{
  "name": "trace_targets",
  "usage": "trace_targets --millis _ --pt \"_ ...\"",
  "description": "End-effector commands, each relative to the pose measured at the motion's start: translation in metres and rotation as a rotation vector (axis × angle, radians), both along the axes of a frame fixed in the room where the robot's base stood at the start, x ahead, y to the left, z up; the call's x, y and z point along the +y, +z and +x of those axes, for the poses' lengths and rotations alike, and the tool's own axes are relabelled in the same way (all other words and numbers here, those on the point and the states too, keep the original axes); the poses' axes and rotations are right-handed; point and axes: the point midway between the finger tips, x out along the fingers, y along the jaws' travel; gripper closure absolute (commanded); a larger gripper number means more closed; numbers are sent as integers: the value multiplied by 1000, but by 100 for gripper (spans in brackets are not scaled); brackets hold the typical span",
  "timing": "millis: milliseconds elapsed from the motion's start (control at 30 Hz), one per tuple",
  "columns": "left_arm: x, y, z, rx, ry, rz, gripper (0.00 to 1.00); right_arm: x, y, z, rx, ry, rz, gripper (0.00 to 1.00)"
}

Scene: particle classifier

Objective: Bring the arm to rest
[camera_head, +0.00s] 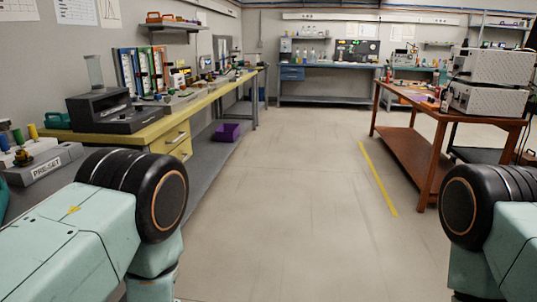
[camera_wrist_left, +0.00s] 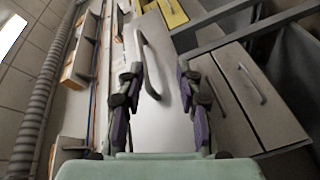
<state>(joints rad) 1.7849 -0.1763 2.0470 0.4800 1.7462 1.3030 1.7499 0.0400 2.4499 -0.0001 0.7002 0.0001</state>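My left gripper (camera_wrist_left: 158,82) shows in the left wrist view with its two dark, purple-padded fingers spread apart and nothing between them. A pale panel with a grey handle (camera_wrist_left: 148,62) lies behind the fingers; I cannot tell how far. In the head view only mint-green links and black round joints of my two arms show, at the lower left and lower right. Neither gripper is seen there, and my right gripper is in no view.
A yellow-topped bench (camera_head: 160,128) with a dark grey device (camera_head: 108,112) runs along the left. A brown table (camera_head: 425,165) bearing grey boxes (camera_head: 490,85) stands at right. The floor (camera_head: 280,190) between is clear. The wrist view shows grey drawers (camera_wrist_left: 230,110).

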Motion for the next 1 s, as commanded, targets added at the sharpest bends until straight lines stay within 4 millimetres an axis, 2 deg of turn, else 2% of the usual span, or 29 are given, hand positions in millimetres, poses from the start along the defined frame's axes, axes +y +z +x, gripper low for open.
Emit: trace_targets --millis 100,167,267,367,467,600,700,733,800,1000 --pt "-4 -41 -17 263 -59 173 64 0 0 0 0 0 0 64" --pt "-5 -62 -31 407 -108 262 64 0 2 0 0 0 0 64" --pt "-7 -93 -64 647 -223 404 64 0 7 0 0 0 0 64" --pt "-10 -118 -109 886 -384 537 64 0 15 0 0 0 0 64" --pt "-14 -133 -167 1113 -597 647 64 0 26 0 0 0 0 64" --pt "-21 -129 -257 1360 -928 724 64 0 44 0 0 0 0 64" --pt "-26 -114 -307 1462 -1094 701 64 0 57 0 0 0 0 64" --pt "-26 -108 -318 1482 -1119 684 64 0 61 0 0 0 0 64" --pt "-27 -98 -330 1499 -1130 652 64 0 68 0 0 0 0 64" --pt "-26 -94 -331 1503 -1118 637 64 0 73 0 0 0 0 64"
